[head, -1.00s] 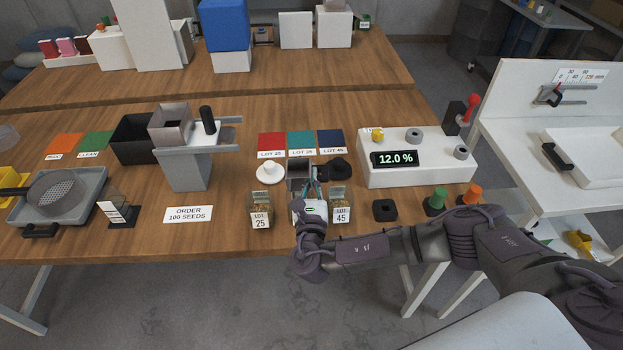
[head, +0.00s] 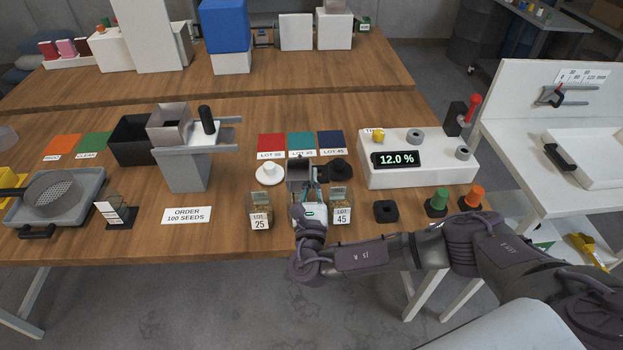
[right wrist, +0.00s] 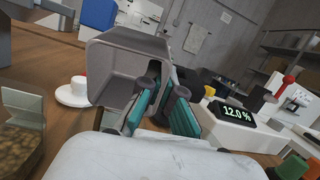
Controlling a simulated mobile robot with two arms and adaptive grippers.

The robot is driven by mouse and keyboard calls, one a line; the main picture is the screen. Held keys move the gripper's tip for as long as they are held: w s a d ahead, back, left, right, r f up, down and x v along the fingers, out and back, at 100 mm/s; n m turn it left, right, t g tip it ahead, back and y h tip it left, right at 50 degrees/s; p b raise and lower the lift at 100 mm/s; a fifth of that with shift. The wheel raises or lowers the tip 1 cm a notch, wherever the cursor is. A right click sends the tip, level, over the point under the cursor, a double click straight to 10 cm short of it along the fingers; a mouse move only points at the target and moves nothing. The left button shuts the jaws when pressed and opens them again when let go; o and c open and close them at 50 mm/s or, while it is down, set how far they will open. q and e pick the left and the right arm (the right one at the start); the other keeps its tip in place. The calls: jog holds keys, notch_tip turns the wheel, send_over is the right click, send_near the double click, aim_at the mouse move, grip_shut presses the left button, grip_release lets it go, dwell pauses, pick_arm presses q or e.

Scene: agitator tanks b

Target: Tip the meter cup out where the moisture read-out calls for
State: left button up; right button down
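The meter cup (head: 299,174) is a grey, square-sided cup above the table between the LOT 25 jar (head: 260,212) and the LOT 45 jar (head: 341,207). My right gripper (head: 309,194) is shut on its near side. In the right wrist view the cup (right wrist: 122,72) sits ahead of the gripper (right wrist: 166,100), its mouth partly facing the camera; no seeds show in the visible part. The moisture read-out (head: 397,159) shows 12.0 % on the white meter (head: 440,173). My left gripper is out of view.
A white saucer with a small cup (head: 269,173) is left of the meter cup; a black round piece (head: 338,169) is right. Red (head: 271,141), teal (head: 300,140) and navy (head: 330,140) lot mats lie behind. A grey hopper stand (head: 186,172) and dark bin (head: 131,140) stand left.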

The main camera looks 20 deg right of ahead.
jog(key=shift+s+f+t+h+b, duration=0.1)
jog(key=shift+t+h+b, duration=0.2)
jog(key=shift+b, duration=0.4)
jog(key=shift+a, duration=0.1)
jog(key=shift+t, duration=0.3)
jog(key=shift+s+t+b, duration=0.1)
jog(key=shift+t+b, duration=0.2)
jog(key=shift+b, duration=0.5)
jog(key=shift+h, duration=0.3)
jog(key=shift+r, duration=0.2)
jog(key=shift+s, duration=0.1)
